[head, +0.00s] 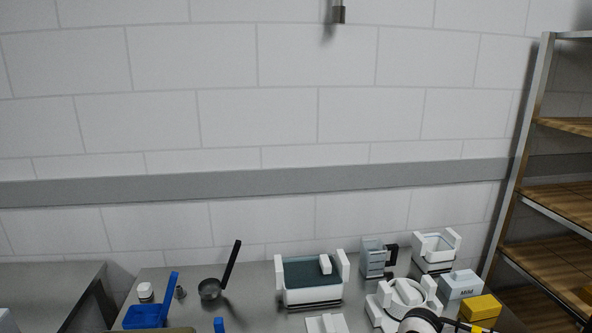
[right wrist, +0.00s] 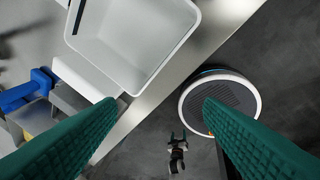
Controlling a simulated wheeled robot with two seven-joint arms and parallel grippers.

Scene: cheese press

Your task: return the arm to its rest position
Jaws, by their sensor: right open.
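My right gripper (right wrist: 163,103) shows in the right wrist view as two green ribbed fingers, wide apart with nothing between them. It hangs over the table's front edge, with dark floor beyond. In the head view, part of a white and black arm of mine enters at the bottom right, in front of the press parts; its fingers do not show there. A small dark shape with green tips (right wrist: 178,148), low over the floor in the right wrist view, looks like my left gripper; it is too small to read its jaws.
A white tub (right wrist: 135,45) stands by the table edge in the right wrist view. The head view shows a steel table (head: 255,295) with a teal-filled white box (head: 312,294), a ladle (head: 210,289), a blue item (head: 145,317) and a yellow block (head: 480,308). Shelving (head: 560,200) stands right.

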